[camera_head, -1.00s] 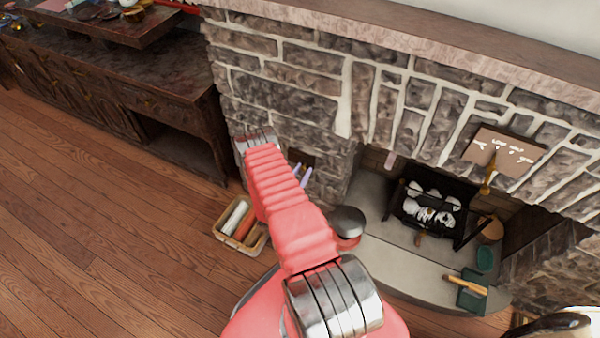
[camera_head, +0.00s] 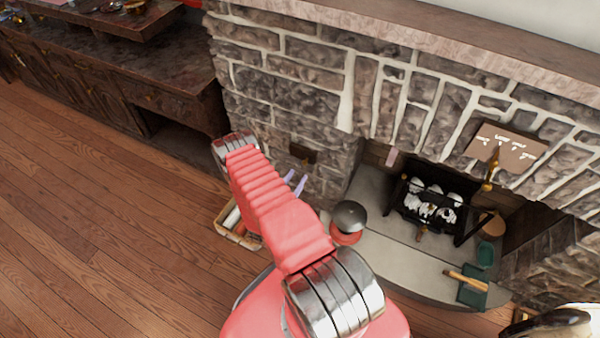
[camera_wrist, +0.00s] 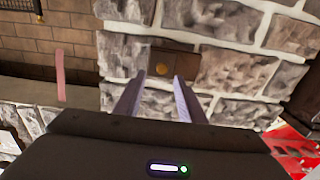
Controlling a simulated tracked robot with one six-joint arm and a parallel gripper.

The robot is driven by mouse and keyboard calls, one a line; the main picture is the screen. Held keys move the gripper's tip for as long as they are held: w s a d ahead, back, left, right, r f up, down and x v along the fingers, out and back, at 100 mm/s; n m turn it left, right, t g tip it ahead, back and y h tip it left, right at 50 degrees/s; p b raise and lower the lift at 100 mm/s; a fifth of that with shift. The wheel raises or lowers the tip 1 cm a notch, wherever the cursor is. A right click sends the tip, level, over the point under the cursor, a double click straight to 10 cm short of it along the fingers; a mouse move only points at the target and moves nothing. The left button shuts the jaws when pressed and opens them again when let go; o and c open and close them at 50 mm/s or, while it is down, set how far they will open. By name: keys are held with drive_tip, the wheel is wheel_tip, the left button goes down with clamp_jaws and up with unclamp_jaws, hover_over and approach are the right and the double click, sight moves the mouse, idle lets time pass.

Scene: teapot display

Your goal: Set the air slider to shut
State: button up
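A dark plate with a round brass knob (camera_wrist: 162,69), which looks like the air slider, is set in the stone wall straight ahead in the wrist view. The plate (camera_head: 302,153) also shows in the head view, on the stone left of the fireplace opening. My gripper (camera_wrist: 156,92) is open and empty, its two pale lavender fingers pointing toward the plate, with the knob appearing between and beyond their tips. In the head view the fingers (camera_head: 295,182) show just below the plate, partly behind my arm. They look apart from the knob. I cannot read any markings on the plate.
A lettered plaque (camera_head: 515,152) with a brass lever (camera_head: 492,168) is above the fireplace opening. A grate (camera_head: 430,208) stands inside. A round dark-topped red object (camera_head: 348,220) is right of my arm. A basket (camera_head: 222,222) sits on the floor. A pink strip (camera_wrist: 60,76) hangs at left.

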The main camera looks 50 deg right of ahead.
drive_tip(key=v, duration=0.7)
idle(0.6)
